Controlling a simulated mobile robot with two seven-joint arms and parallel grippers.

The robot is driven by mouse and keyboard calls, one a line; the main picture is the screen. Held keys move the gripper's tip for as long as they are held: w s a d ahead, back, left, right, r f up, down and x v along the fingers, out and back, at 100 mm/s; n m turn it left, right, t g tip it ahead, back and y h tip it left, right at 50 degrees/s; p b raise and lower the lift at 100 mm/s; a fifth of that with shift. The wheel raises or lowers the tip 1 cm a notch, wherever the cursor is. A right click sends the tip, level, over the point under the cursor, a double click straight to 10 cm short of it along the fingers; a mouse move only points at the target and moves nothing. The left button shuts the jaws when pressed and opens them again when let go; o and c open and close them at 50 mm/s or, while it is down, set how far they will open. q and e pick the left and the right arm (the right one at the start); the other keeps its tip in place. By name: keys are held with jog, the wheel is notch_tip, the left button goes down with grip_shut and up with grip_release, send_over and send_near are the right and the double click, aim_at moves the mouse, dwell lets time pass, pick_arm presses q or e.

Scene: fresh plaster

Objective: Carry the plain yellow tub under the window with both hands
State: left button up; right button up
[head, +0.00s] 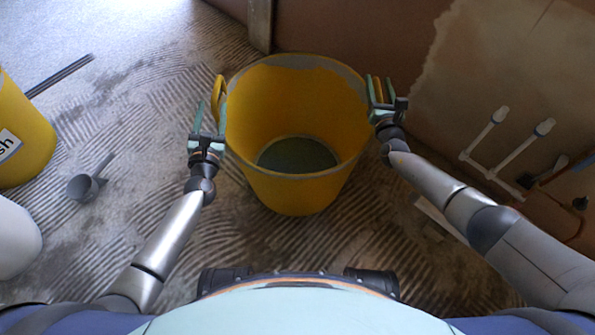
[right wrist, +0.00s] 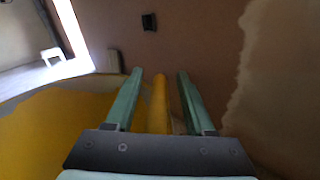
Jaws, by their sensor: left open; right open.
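The plain yellow tub (head: 298,195) stands upright on the floor in front of me in the head view, with grey residue on its rim and a dark greenish bottom. My left gripper (head: 212,106) is open at the tub's left handle (head: 219,88); whether the handle lies fully between its fingers is unclear. My right gripper (head: 380,82) is open at the right side of the rim. In the right wrist view the right handle (right wrist: 160,105) stands between its two open fingers, with a gap on each side. No window is clearly recognisable.
Another yellow tub (head: 22,135) with a partly visible label stands at the left. A grey scoop (head: 84,187) and a white rounded container (head: 15,240) are near it. White pipes (head: 500,152) stick out from the wall at right. Combed, ridged floor lies around the tub.

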pick_arm(q)
jog(key=shift+s, duration=0.9)
pick_arm(e)
jog(key=shift+s, duration=0.15)
pick_arm(q)
jog(key=shift+s+d, duration=0.1)
jog(key=shift+s, duration=0.1)
pick_arm(e)
jog(key=s, duration=1.1)
jog(key=shift+s+d, duration=0.25)
jog(key=shift+s, duration=0.1)
